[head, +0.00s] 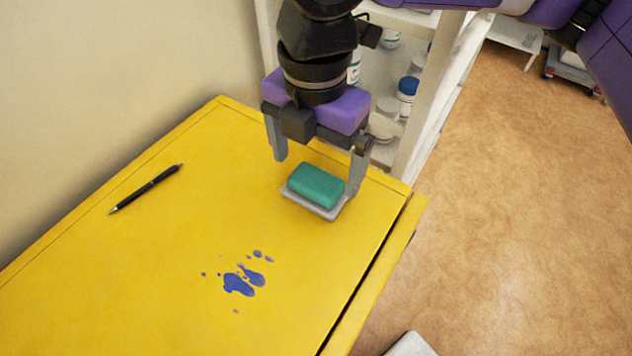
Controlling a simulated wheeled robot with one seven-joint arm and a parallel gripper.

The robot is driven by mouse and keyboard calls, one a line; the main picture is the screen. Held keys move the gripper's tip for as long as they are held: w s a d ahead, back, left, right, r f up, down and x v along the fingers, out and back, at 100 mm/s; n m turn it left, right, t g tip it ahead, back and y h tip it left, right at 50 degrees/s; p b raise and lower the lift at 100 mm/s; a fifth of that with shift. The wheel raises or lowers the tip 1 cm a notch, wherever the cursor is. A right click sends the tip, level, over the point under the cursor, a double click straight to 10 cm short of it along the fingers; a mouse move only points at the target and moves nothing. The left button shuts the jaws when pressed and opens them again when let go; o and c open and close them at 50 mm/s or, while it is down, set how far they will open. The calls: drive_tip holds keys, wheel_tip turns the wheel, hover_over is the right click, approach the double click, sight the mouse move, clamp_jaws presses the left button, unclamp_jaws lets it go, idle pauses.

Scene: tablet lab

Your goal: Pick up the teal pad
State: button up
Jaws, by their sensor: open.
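The teal pad (316,185) is a small rounded block. It lies on a shallow grey-white dish (312,208) near the far right part of the yellow tabletop (190,240). My gripper (316,175) points down over the pad with its fingers apart. One finger is to the left of the pad and a little behind it, the other is at its right end. I cannot tell whether the right finger touches the pad or the dish. Nothing is held between the fingers.
A black pen (146,189) lies at the left of the tabletop. A blue spill (242,281) with several drops is nearer the front. A white shelf with bottles, one blue-capped (407,92), stands behind the table. A wall borders the left; brown floor (520,200) is open at right.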

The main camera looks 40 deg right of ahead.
sight(316, 179)
drive_tip(key=shift+f, duration=1.8)
drive_tip(key=c, duration=1.5)
drive_tip(key=shift+o, duration=0.2)
drive_tip(key=shift+r, duration=0.15)
wheel_tip(316, 179, up, 20)
